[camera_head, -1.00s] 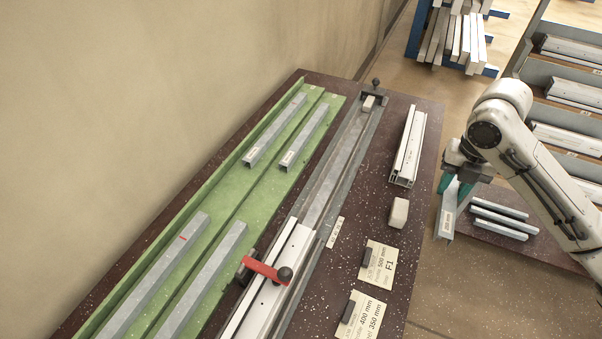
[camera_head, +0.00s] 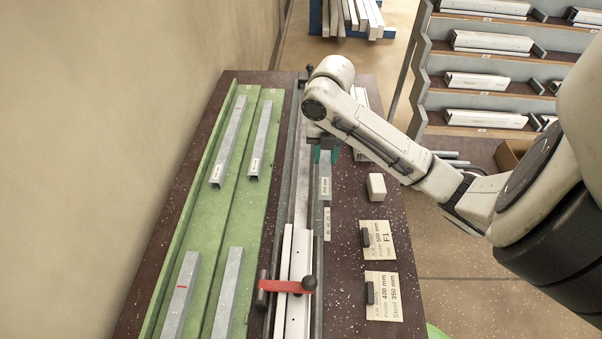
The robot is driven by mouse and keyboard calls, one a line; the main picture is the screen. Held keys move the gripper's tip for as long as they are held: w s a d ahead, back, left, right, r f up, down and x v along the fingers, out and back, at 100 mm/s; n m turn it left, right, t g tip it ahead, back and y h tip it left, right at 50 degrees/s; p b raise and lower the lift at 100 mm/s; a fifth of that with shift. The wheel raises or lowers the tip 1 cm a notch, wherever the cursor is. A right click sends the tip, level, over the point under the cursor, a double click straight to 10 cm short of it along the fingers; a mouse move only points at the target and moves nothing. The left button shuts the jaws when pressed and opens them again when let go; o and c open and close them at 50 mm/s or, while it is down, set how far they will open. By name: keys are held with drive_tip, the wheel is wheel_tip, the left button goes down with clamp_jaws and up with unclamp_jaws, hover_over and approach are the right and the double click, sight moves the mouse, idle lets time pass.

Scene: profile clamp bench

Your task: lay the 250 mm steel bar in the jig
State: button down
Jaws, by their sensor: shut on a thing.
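My gripper (camera_head: 325,156) with teal fingertips is shut on a grey steel bar (camera_head: 324,170). The bar carries a white label that seems to read 250 mm. It points along the bench, at the right side of the jig (camera_head: 318,265). Whether it is above the jig's edge or beside it, and how high, I cannot tell. The jig is a long grey channel. A white profile (camera_head: 296,250) lies in its near part, under a red clamp lever (camera_head: 285,286). My arm hides part of the jig's far end.
A green rack (camera_head: 200,240) with several grey bars lies left of the jig. A white block (camera_head: 376,187) and two job cards (camera_head: 378,240) (camera_head: 383,296) lie on the bench at right. Another white profile (camera_head: 361,100) is partly behind my arm. Shelves (camera_head: 490,65) stand at back right.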

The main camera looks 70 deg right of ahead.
drive_tip(key=b, duration=0.2)
hover_over(303, 187)
drive_tip(key=f, duration=0.6)
drive_tip(key=shift+d, duration=0.3)
wheel_tip(303, 187, down, 3)
drive_tip(key=shift+w+f+p, duration=0.1)
drive_tip(key=shift+f+p, duration=0.05)
drive_tip(key=shift+p, duration=0.3)
drive_tip(key=shift+a+f+b, duration=0.15)
drive_tip(key=shift+f+b, duration=0.4)
drive_tip(key=shift+f, duration=0.15)
drive_tip(key=c, duration=0.9)
unclamp_jaws()
drive_tip(key=shift+a+f, duration=0.1)
drive_tip(key=shift+c, duration=0.2)
drive_tip(key=shift+o, duration=0.6)
drive_tip(key=shift+r+p, duration=0.4)
drive_tip(key=shift+r, duration=0.05)
wheel_tip(303, 187, up, 13)
drive_tip(key=shift+f+p, duration=0.2)
drive_tip(key=shift+p, duration=0.85)
